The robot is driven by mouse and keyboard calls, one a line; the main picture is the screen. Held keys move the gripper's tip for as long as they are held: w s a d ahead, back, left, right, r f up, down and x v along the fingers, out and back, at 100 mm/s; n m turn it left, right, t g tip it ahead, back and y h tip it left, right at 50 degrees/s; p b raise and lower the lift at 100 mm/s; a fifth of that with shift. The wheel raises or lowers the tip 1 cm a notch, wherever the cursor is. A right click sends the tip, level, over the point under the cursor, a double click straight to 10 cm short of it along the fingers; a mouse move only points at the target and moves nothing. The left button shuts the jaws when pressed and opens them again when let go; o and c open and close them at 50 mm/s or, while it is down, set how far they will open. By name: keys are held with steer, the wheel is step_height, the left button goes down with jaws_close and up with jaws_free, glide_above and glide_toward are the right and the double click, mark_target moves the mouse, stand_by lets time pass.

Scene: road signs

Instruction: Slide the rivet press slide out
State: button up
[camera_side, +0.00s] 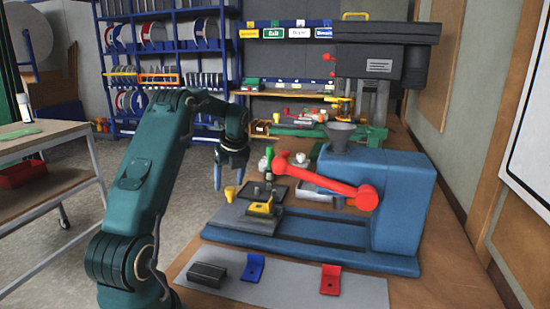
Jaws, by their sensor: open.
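The blue rivet press (400,200) stands on the bench at the right, with a red lever (330,185) across its front. Its slide (241,220) is a grey plate on the left end of the blue base, clear of the press body. A yellow block (262,208) sits on the slide. My gripper (230,174) points down with its fingers apart, above and behind the left part of the slide. It looks empty and apart from the slide, though its exact depth is hard to tell.
A grey mat (300,285) in front holds a dark block (207,274), a blue bracket (253,267) and a red bracket (330,280). A dark tray (292,190), a green bottle (268,160) and a yellow funnel-like piece (230,193) are near my gripper. A drill machine (380,62) stands behind.

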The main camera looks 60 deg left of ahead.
steer(key=shift+v, duration=1.4)
steer(key=d+r+n+t, duration=0.2)
steer(key=d+r+n, duration=0.2)
steer(key=d, duration=0.5)
steer(key=d+r+n+t, duration=0.1)
steer(key=d+r+n, duration=0.25)
steer(key=d, duration=0.45)
steer(key=s+d+n+t+h, duration=0.1)
steer(key=s+d+n, duration=0.2)
steer(key=d, duration=0.3)
steer(key=s+d+f+n+h, duration=0.1)
steer(key=s+d+n+h, duration=0.1)
steer(key=d, duration=0.4)
steer(key=s+d+f+n+t+h, duration=0.1)
steer(key=s+d+n, duration=0.4)
steer(key=d, duration=0.1)
steer(key=shift+d+f+t+h, duration=0.25)
steer(key=shift+d+t+h, duration=0.05)
steer(key=shift+n, duration=0.25)
